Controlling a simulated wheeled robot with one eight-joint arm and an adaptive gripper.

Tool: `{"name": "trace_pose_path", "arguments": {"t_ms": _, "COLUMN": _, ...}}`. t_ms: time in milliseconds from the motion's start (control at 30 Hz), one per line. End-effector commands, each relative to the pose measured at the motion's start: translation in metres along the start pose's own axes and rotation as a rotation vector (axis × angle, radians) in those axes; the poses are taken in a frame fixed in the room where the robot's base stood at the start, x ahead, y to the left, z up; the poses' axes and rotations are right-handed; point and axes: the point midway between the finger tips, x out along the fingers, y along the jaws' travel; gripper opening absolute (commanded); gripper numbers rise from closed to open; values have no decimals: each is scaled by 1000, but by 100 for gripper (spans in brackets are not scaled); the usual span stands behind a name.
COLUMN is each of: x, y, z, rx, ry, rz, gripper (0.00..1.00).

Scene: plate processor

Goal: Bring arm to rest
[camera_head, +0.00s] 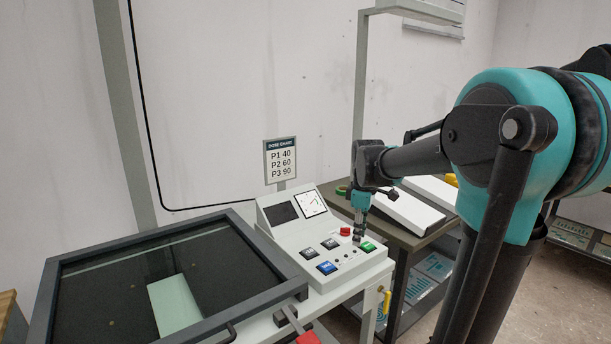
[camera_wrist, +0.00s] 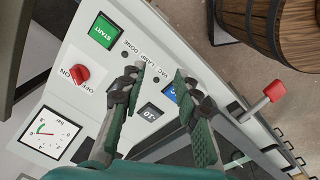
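My gripper (camera_head: 358,238) hangs pointing down over the right part of the white control panel (camera_head: 290,241), near the green START button (camera_head: 369,247). In the wrist view my gripper (camera_wrist: 160,76) has its two green-padded fingers apart, with nothing between them. The START button (camera_wrist: 104,31) lies up and left of the fingertips. The red on/off knob (camera_wrist: 82,74) is left of them. A blue button (camera_wrist: 170,94) is partly hidden by the right finger. Whether a fingertip touches the panel I cannot tell. My arm reaches in from the right.
A dark-framed glass lid (camera_head: 90,262) covers the unit at left, with a pale plate (camera_head: 174,305) beneath it. A red-ended handle (camera_head: 307,338) stands at the front. A dose chart sign (camera_head: 281,160) rises behind the panel. A side table (camera_head: 405,238) is at right. A wooden barrel (camera_wrist: 285,30) shows in the wrist view.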

Motion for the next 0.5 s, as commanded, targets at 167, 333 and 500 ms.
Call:
{"name": "trace_pose_path", "arguments": {"t_ms": 167, "x": 27, "y": -27, "z": 22, "rx": 201, "ry": 28, "rz": 43, "gripper": 32}}
{"name": "trace_pose_path", "arguments": {"t_ms": 333, "x": 65, "y": -67, "z": 51, "rx": 487, "ry": 83, "rz": 98, "gripper": 32}}
{"name": "trace_pose_path", "arguments": {"t_ms": 500, "x": 111, "y": -122, "z": 86, "rx": 847, "ry": 173, "rz": 150, "gripper": 32}}
